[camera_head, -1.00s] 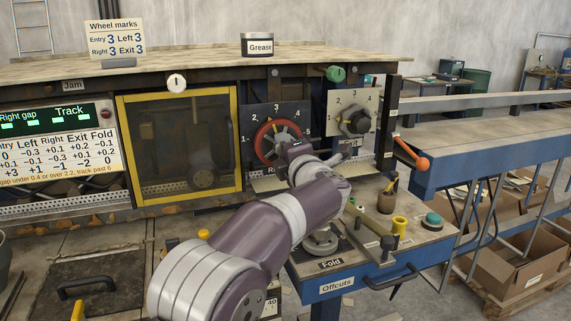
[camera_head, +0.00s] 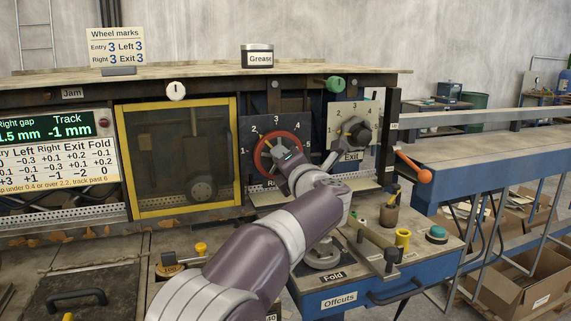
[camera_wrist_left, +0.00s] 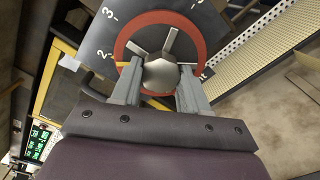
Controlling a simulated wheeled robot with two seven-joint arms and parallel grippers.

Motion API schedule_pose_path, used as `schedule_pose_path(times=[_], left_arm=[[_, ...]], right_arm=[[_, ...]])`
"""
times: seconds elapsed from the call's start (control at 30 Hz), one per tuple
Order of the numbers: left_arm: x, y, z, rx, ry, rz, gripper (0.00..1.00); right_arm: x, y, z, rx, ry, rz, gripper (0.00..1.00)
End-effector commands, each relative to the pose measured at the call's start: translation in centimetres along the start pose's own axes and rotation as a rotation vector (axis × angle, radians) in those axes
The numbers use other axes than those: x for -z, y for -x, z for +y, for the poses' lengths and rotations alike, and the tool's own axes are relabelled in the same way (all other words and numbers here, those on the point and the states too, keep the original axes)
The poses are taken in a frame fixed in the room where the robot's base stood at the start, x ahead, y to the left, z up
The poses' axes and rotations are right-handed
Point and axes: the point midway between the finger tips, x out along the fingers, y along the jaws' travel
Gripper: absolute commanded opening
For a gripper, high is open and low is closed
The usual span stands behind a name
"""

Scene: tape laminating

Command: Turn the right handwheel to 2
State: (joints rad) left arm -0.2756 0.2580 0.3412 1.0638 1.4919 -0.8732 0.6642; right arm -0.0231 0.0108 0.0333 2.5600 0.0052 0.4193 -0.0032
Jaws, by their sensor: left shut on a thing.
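The right handwheel (camera_head: 300,139) is a red ring with grey spokes on a dark dial plate (camera_head: 246,170) marked 1 to 5. Its plate label is partly hidden by my arm. My left gripper (camera_head: 283,156) reaches the wheel and is shut on it at the hub. In the left wrist view, its two fingers (camera_wrist_left: 162,88) stand on either side of the grey hub, inside the red ring (camera_wrist_left: 129,36). A yellow-orange mark (camera_wrist_left: 122,64) on the wheel points roughly at the 2. My right gripper is out of view.
The Exit dial (camera_head: 368,110) with a black knob stands close on the right. A yellow-framed guard (camera_head: 120,165) is on the left. The display (camera_head: 50,128) reads 1.5 mm and Track -1 mm. The Wheel marks card (camera_head: 117,50) shows 3 for each wheel.

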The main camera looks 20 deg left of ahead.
Motion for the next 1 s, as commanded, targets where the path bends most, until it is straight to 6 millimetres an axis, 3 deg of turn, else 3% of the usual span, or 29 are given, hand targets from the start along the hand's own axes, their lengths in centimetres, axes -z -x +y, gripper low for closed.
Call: schedule_pose_path(times=[0.17,0.2,0.27,0.3,0.63,1.0], left_arm=[[0.2,0.0,-0.4,0.006,-0.004,0.004,0.14],[0.2,0.0,-0.4,0.006,-0.005,0.004,0.47],[0.2,0.0,-0.4,0.006,-0.004,0.004,0.67],[0.2,0.0,-0.4,0.005,-0.004,0.004,0.70],[0.1,0.7,-0.2,0.002,-0.002,0.000,0.70],[0.1,9.9,-0.4,0.004,-0.002,-0.002,0.70]], right_arm=[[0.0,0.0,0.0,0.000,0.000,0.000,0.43],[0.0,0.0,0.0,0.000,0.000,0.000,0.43],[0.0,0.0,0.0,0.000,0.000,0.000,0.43],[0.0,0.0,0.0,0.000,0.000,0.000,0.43],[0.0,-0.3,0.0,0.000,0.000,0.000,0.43],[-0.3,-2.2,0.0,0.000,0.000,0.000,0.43]])
